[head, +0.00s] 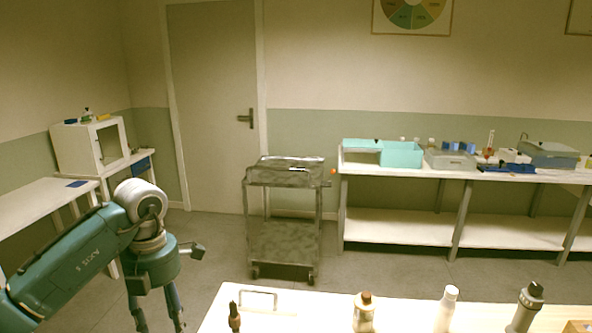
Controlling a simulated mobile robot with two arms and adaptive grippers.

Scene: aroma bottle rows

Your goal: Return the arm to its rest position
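My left arm comes in from the left, bent downward at a white joint. My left gripper (158,316) hangs from it, pointing down, left of the near table (287,321). Its two dark fingers are spread apart with nothing visible between them; the tips are close to the bottom edge of the view. My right arm and gripper are not in view. On the near table stand a dark dropper bottle (234,318), a cream bottle with a brown cap (363,314), a white bottle (446,310) and a grey bottle with a black cap (525,308).
A metal frame (258,292) and a wooden box (578,326) are also on the near table. A grey trolley (283,215) stands behind it. A white bench (405,228) with teal bins (401,155) runs along the wall. A white side table (42,197) is at left. Floor between is clear.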

